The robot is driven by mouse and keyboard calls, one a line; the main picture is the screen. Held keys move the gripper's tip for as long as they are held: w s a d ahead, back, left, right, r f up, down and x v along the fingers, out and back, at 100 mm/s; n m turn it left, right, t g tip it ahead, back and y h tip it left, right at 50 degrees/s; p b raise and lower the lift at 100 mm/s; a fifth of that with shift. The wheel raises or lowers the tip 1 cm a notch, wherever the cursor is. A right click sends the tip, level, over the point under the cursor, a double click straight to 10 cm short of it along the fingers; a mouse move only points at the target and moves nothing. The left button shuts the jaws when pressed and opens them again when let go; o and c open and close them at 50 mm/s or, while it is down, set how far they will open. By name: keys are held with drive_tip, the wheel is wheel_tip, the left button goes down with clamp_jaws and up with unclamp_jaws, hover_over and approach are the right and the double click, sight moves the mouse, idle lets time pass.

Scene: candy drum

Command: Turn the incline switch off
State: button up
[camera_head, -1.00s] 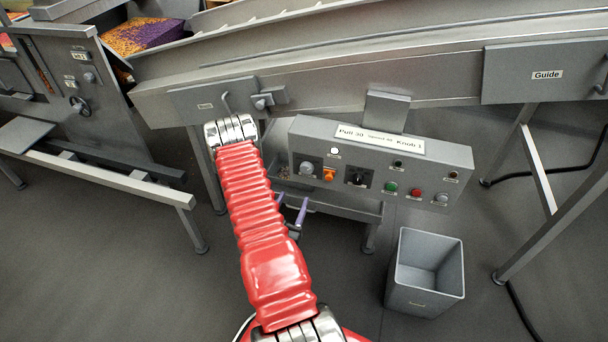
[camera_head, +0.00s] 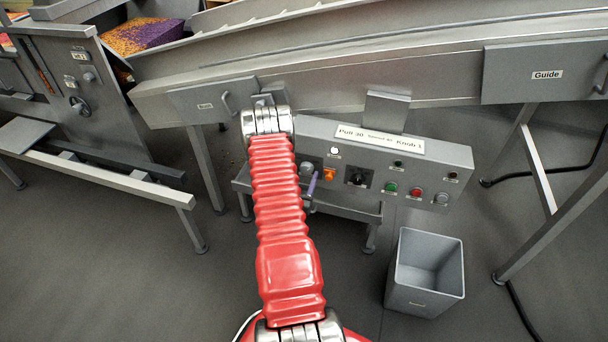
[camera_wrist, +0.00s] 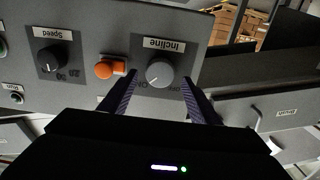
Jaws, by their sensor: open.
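The incline switch is a round grey knob (camera_wrist: 160,72) under an upside-down "Incline" label in the wrist view. It also shows in the head view (camera_head: 306,167), partly covered by my gripper. My gripper (camera_wrist: 159,78) is open, with one dark purple finger on each side of the knob. Whether the fingertips touch it or stop short of the panel, I cannot tell. In the head view only one purple finger (camera_head: 312,186) shows clearly, and my red arm hides the rest.
An orange switch (camera_wrist: 104,70) sits close beside one finger, with the Speed knob (camera_wrist: 50,58) beyond it. Green (camera_head: 391,188) and red (camera_head: 415,193) buttons are further right on the control box (camera_head: 303,129). A grey bin (camera_head: 425,272) stands on the floor.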

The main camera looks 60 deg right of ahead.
drive_tip(key=shift+w+d, duration=0.1)
drive_tip(key=shift+d, duration=0.65)
drive_tip(key=shift+c, duration=0.3)
drive_tip(key=c, duration=0.9)
drive_tip(key=shift+c, duration=0.2)
